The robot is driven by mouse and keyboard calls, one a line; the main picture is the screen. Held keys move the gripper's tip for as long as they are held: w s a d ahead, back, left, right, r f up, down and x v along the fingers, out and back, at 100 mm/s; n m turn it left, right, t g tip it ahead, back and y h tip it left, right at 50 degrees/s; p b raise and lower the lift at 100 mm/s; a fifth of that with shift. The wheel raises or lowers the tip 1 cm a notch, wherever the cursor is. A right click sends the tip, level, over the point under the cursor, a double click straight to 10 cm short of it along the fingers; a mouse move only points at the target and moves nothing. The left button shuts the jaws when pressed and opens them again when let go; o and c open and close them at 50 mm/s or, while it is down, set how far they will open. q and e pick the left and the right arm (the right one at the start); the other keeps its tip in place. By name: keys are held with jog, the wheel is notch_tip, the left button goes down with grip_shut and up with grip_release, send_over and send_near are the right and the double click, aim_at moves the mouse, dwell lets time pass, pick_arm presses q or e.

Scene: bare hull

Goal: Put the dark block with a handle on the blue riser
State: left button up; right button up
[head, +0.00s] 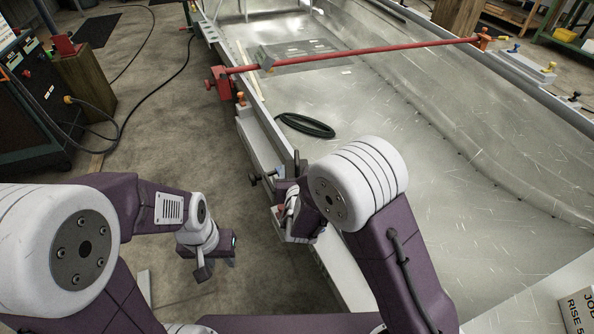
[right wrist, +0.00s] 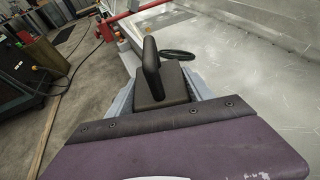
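The dark block with a handle (right wrist: 165,88) is close in front of the right wrist camera, its handle (right wrist: 151,60) standing up. Light grey sides of my right gripper (right wrist: 160,101) flank it, and the gripper appears shut on it; the fingertips are mostly hidden. In the head view my right gripper (head: 293,208) is over the hull's near left rail, partly hidden by my right arm. A dark upright piece (head: 297,160) there looks like the handle. My left gripper (head: 216,266) is open and empty, above the floor left of the hull. I see no blue riser in either view.
A red bar (head: 350,54) spans the metal hull (head: 390,110). A coiled dark hose (head: 307,125) lies inside it. A partly cut-off sign (head: 578,312) is at the lower right. A dark cabinet (head: 40,100) and wooden post (head: 85,85) stand at the left.

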jog(key=o, duration=0.4)
jog(key=shift+r, duration=0.15)
jog(key=p+v, duration=0.9)
jog(key=v, duration=0.3)
